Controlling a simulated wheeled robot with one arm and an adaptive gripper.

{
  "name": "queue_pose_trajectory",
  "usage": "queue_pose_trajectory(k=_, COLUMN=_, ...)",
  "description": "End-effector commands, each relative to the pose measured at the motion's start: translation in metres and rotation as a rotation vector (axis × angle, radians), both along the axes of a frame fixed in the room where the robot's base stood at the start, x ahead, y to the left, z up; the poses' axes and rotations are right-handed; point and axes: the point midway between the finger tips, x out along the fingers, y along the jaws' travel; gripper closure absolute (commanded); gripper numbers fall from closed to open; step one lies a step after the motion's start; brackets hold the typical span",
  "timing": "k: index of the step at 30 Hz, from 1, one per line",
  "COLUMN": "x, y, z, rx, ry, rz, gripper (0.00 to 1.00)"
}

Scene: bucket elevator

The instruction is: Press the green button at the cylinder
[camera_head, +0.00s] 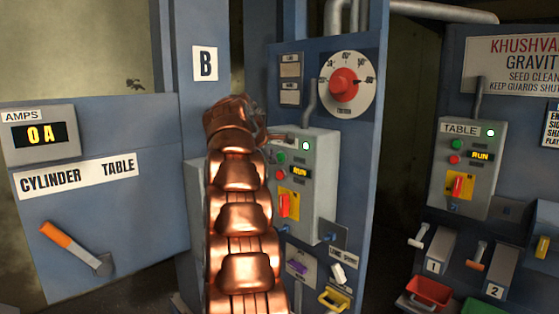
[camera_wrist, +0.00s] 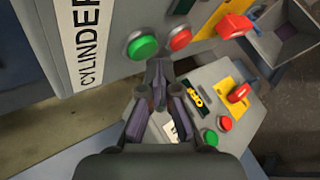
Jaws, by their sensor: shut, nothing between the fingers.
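The grey cylinder control box shows in the wrist view, with its "CYLINDER" label (camera_wrist: 82,40), a green button (camera_wrist: 142,47) and a red button (camera_wrist: 181,38). My gripper (camera_wrist: 157,75) is shut and empty, its tips just below the green button in the picture. I cannot tell whether they touch it. In the head view, my copper arm partly covers a control box (camera_head: 318,185) with a green button (camera_head: 281,157), a red button (camera_head: 279,174) and a lit "RUN" lamp (camera_head: 299,171). My gripper's fingers are not distinguishable there.
A similar box labelled "TABLE" (camera_head: 467,128) stands to the right. A red dial (camera_head: 344,83) is above the nearer box. A red switch on a yellow plate (camera_head: 291,190) sits below its buttons. An orange-handled lever (camera_head: 57,236) is at left.

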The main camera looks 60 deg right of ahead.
Motion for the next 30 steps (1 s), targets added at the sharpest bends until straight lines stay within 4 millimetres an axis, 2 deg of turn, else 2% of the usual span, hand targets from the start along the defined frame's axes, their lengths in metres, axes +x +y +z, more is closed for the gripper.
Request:
queue_pose_trajectory(k=14, x=0.001, y=0.005, z=-0.001, rx=0.001, ry=0.000, rz=0.000, gripper=1.00)
queue_pose_trajectory(k=30, x=0.012, y=0.043, z=0.000, rx=-0.001, ry=-0.002, rz=0.000, gripper=1.00)
